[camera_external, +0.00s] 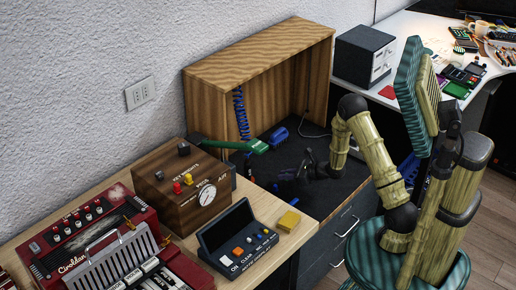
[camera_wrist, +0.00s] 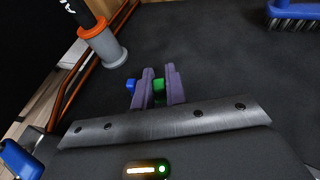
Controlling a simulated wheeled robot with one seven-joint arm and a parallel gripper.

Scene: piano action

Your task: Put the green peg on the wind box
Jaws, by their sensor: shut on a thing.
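My gripper (camera_wrist: 159,88) has its purple fingers shut on a small green peg (camera_wrist: 158,85), low over the dark work surface. Only a little of the peg shows between the fingers. A small blue piece (camera_wrist: 130,86) shows just left of the fingers; I cannot tell whether it touches them. In the external view my gripper (camera_external: 291,182) is dark and low over the black bench top, and the peg cannot be made out there.
A blue brush (camera_wrist: 294,14) lies on the dark bench top. A grey cylinder with an orange rim (camera_wrist: 101,43) stands left of my fingers. A green-ended tool (camera_external: 228,145) sticks out behind the wooden box. A control panel (camera_external: 238,238) and yellow block (camera_external: 289,220) stand in front.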

